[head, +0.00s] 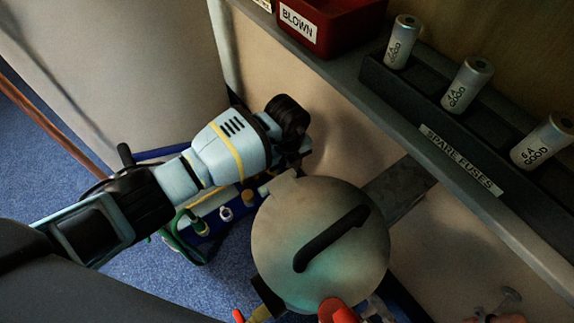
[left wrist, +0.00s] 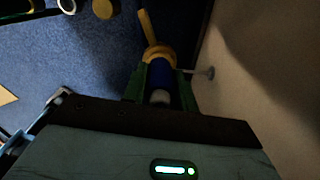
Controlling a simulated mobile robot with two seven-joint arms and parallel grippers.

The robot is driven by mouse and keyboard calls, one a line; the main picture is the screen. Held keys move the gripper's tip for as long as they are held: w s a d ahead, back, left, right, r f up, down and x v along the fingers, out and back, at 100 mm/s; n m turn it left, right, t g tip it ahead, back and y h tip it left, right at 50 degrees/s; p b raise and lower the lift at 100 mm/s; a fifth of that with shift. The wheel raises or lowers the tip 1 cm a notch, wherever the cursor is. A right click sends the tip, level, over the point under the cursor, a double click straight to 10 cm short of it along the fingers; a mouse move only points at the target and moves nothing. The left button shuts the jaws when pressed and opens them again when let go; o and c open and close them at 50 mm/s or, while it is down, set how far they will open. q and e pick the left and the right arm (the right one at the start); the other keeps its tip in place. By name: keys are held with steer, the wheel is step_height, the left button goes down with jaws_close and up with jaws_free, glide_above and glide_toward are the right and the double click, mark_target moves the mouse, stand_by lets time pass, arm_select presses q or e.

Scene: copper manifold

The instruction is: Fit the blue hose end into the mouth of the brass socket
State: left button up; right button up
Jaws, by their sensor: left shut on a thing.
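In the left wrist view my left gripper (left wrist: 160,92) is shut on the blue hose end (left wrist: 160,74), which lies between its two green fingers. The brass socket (left wrist: 158,52) is a ring straight ahead of the hose end. The blue tip meets the ring's near side in the picture; I cannot tell whether it is inside the mouth or just short of it. In the head view my left arm comes in from the left, and its wrist hides the fingertips, the hose end and the socket. My right gripper is not in view.
A blue block with fittings (head: 228,212) stands below my left arm, with a green hose (head: 172,232) beside it. A round metal disc with a black handle (head: 262,238) is close on the right. A shelf with spare fuses (head: 466,84) and a red bin (head: 345,22) runs above.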

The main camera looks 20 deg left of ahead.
arm_select(q)
steer(key=o, duration=1.1)
steer(key=shift+o, duration=0.2)
steer(key=shift+r+p, duration=0.3)
steer(key=shift+r, duration=0.3)
step_height(320, 180, up, 6)
steer(key=p, duration=0.3)
steer(key=shift+r, duration=0.35)
